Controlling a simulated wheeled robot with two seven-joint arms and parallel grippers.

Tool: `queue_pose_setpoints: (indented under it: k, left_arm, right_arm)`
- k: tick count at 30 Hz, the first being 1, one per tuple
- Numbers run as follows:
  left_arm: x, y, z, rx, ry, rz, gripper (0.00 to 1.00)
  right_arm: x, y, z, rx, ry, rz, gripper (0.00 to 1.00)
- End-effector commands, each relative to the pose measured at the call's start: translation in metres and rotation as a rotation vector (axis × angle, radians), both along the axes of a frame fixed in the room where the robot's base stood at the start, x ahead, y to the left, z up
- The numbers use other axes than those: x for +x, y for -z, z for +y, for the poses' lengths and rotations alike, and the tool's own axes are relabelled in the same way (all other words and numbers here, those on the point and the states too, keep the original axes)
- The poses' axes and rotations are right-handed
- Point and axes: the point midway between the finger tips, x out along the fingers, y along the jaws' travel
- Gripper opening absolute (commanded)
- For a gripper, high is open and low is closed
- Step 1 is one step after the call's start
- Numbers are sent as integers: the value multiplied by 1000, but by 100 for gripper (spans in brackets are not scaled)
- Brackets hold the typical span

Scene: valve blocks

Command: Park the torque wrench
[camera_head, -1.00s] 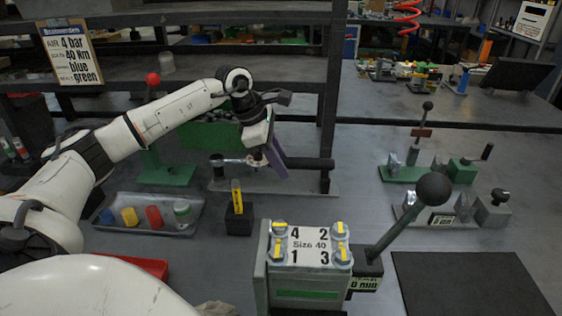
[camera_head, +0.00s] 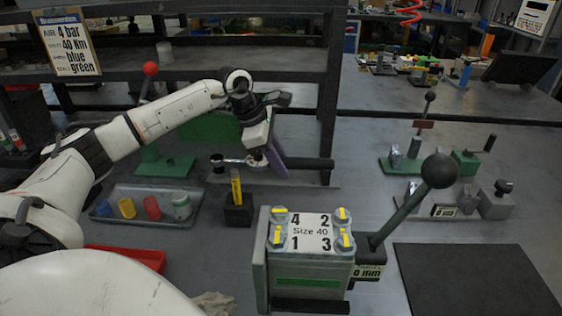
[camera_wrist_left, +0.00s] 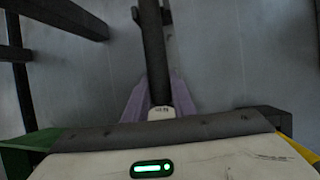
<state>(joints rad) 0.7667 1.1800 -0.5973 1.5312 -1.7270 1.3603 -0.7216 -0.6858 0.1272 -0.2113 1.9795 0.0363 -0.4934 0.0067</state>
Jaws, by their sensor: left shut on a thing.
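The torque wrench (camera_head: 313,164) lies roughly level, with its silver ratchet head at the left and its dark handle to the right. My left gripper (camera_head: 276,164) comes down on it from above with purple fingers, shut on the wrench. In the left wrist view the dark handle (camera_wrist_left: 153,60) runs between the purple fingers (camera_wrist_left: 155,97). A grey base plate (camera_head: 300,182) lies below the wrench. I cannot tell whether the wrench rests on a support there or hangs just above it. My right gripper is not in view.
A shelf frame (camera_head: 328,110) stands close behind the handle. In front are a black block with a yellow piece (camera_head: 238,212), a tray (camera_head: 115,214) of coloured caps, and the valve block (camera_head: 308,265) with its ball lever (camera_head: 438,170). A dark mat (camera_head: 478,280) lies clear at right.

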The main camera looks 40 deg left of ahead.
Motion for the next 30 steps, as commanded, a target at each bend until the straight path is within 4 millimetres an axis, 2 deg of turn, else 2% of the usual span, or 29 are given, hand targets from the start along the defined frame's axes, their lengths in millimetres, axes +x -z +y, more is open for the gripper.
queue_pose_setpoints:
  k: [3,4,7,8,20,24,30]
  left_arm:
    - [1,1,0,0,-1,-5,0]
    - [1,0,0,-1,-1,-6,27]
    - [1,0,0,-1,-1,-4,44]
    - [1,1,0,-1,-1,-4,45]
    - [0,3,0,0,0,3,45]
    - [-9,-22,7,3,-3,-2,45]
    - [-24,-61,14,1,-1,-4,45]
  right_arm:
    - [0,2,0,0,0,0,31]
    - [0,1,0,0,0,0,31]
    - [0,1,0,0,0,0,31]
    - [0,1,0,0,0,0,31]
    - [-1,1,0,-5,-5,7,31]
    - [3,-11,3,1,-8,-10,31]
    - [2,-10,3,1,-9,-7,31]
